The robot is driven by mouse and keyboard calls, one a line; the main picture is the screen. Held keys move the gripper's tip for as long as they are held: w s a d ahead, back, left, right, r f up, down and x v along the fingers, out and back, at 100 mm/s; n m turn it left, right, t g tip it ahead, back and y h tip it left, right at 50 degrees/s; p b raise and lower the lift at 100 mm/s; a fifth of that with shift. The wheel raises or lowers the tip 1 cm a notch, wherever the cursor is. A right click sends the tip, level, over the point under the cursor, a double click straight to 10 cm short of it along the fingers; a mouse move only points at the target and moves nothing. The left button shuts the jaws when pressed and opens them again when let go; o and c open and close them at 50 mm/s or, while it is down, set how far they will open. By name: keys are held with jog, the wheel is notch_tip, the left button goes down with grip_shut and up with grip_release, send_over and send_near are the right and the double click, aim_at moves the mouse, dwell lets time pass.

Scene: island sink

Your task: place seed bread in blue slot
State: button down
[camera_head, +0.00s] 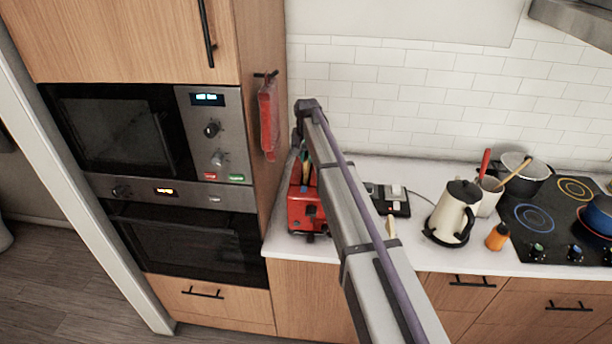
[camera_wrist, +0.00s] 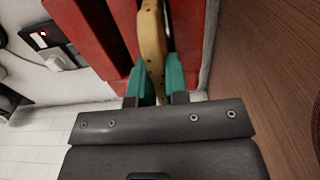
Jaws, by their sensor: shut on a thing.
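The red toaster (camera_head: 303,208) stands on the counter against the tall oven cabinet; its red top with dark slots (camera_wrist: 98,25) fills the upper part of the wrist view. My gripper (camera_wrist: 155,72) has teal fingers and is shut on the seed bread (camera_wrist: 152,35), a tan slice with dark specks, seen edge-on. The slice is at the toaster top, along the slot on the right in the wrist view. I cannot tell how deep it sits. In the head view the slice (camera_head: 306,172) shows just above the toaster, partly behind my arm.
The wooden cabinet side (camera_wrist: 265,60) is close beside the toaster. A black panel with switches (camera_head: 394,198) lies right of my arm. A cream kettle (camera_head: 453,212), an orange bottle (camera_head: 497,237), a pot (camera_head: 525,172) and the cooktop (camera_head: 545,222) stand further right.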

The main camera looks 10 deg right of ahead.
notch_tip(320, 180, down, 4)
jog(key=b, duration=0.4)
jog(key=shift+r+p, duration=0.3)
jog(key=shift+f, duration=0.2)
jog(key=c, duration=1.1)
grip_release()
jog(key=shift+r, duration=0.1)
notch_tip(320, 180, up, 13)
jog(key=p, duration=1.2)
jog(key=shift+f, duration=0.2)
jog(key=shift+s, duration=0.1)
jog(key=s+n, duration=0.3)
jog(key=s, duration=3.7)
jog(key=f+b, duration=2.1)
jog(key=shift+w+f, duration=0.1)
jog(key=shift+w, duration=0.25)
